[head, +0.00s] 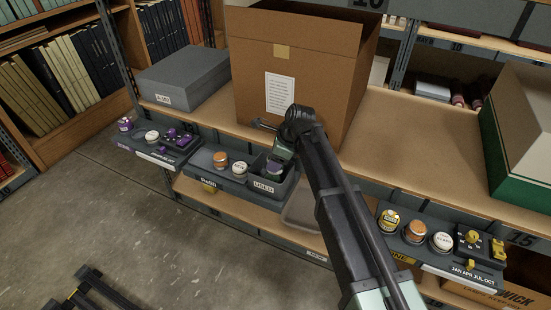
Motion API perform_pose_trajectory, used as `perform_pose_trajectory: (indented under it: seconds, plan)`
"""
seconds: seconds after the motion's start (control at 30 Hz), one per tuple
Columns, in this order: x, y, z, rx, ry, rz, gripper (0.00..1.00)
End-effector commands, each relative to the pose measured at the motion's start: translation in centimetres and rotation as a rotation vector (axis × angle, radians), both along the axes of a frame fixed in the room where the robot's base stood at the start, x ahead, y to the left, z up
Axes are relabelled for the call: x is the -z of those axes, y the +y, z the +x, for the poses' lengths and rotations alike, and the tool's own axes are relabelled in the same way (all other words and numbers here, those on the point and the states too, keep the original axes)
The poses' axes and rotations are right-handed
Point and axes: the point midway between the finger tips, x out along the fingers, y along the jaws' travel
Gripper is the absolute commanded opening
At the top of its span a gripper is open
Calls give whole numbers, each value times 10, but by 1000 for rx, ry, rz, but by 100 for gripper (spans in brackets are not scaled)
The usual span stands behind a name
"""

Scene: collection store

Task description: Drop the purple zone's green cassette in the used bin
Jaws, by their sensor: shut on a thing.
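My gripper (280,154) is over the used bin (265,188), a grey open box labelled "USED" on the shelf's front edge. It is shut on a small round cassette (274,169), which I take for the green one. The cassette shows a dark purplish side, and the gripper hides much of it. It is at the bin's mouth; I cannot tell whether it touches the bin. The purple zone (157,156) is a grey tray at left with a purple-topped cassette (125,125), a white-topped cassette (152,136) and purple fittings (180,139).
A refill tray (210,177) with an orange-topped (220,160) and a white-topped cassette (240,169) adjoins the bin's left. A big cardboard box (260,70) stands behind my gripper, a grey box (185,77) left of it. A yellow zone (400,257) is at right.

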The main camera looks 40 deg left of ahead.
Motion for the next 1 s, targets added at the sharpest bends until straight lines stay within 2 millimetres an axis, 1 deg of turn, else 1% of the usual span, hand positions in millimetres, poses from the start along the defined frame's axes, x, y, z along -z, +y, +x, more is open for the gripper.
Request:
perform_pose_trajectory:
  seconds: [0.03, 0.1, 0.37, 0.4, 0.47, 0.5, 0.57, 0.77, 0.87, 0.97, 1.0]
  plan:
    - [13, 0, 0, 0, 0, 0, 31]
    - [16, 0, 0, 0, 0, 0, 31]
    - [14, 0, 0, 0, 0, 0, 31]
    - [14, 0, 0, 0, 0, 0, 62]
    - [14, 0, 0, 0, 0, 0, 71]
    - [14, 0, 0, 0, 0, 0, 78]
    - [14, 0, 0, 0, 0, 0, 86]
    - [14, 0, 0, 0, 0, 0, 86]
    - [11, -1, 0, 0, 0, 0, 86]
    - [-1, -4, 2, 1, 0, 0, 86]
    - [-8, -6, 3, 1, 0, 0, 86]
